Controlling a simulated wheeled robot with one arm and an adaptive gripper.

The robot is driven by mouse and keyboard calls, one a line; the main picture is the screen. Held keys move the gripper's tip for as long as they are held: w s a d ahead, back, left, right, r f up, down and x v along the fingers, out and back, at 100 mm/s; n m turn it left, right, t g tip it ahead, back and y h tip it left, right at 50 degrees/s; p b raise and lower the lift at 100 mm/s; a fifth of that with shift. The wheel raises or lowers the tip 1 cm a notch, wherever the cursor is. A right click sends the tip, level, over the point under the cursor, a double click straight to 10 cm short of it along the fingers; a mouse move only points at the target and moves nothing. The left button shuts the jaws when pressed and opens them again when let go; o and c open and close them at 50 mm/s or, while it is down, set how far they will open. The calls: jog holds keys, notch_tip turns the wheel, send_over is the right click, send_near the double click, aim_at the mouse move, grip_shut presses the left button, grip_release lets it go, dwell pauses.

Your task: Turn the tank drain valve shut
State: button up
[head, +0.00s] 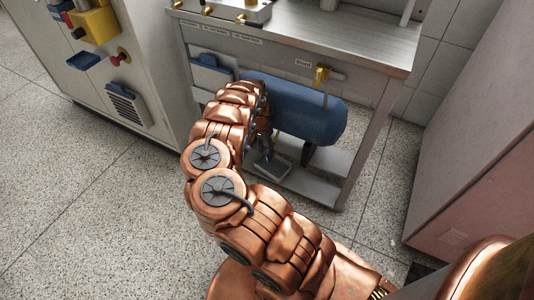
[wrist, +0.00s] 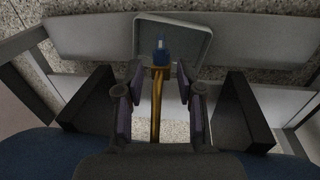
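The blue tank (head: 300,108) lies on its side on the lower frame of the bench. In the wrist view its blue surface (wrist: 28,155) fills the lower corners. Under it, a brass drain pipe (wrist: 155,105) leads to a small valve with a blue handle (wrist: 161,56). My gripper (wrist: 159,76) is open, its two fingers apart on the left and right of the brass valve, with gaps visible on both sides. In the head view my gripper (head: 265,143) is mostly hidden by my copper arm, and the drain valve is hidden.
A grey tray (head: 272,166) sits below the tank; it also shows behind the valve in the wrist view (wrist: 190,35). Dark supports (wrist: 247,110) flank the gripper. A bench leg (head: 368,150) stands to the right. Speckled floor (head: 80,210) is clear at left.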

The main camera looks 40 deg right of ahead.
jog(key=shift+w+a+r, duration=0.1)
jog(key=shift+w+r, duration=0.15)
jog(key=shift+r, duration=1.2)
jog(key=shift+w+r, duration=0.2)
jog(key=shift+r, duration=1.25)
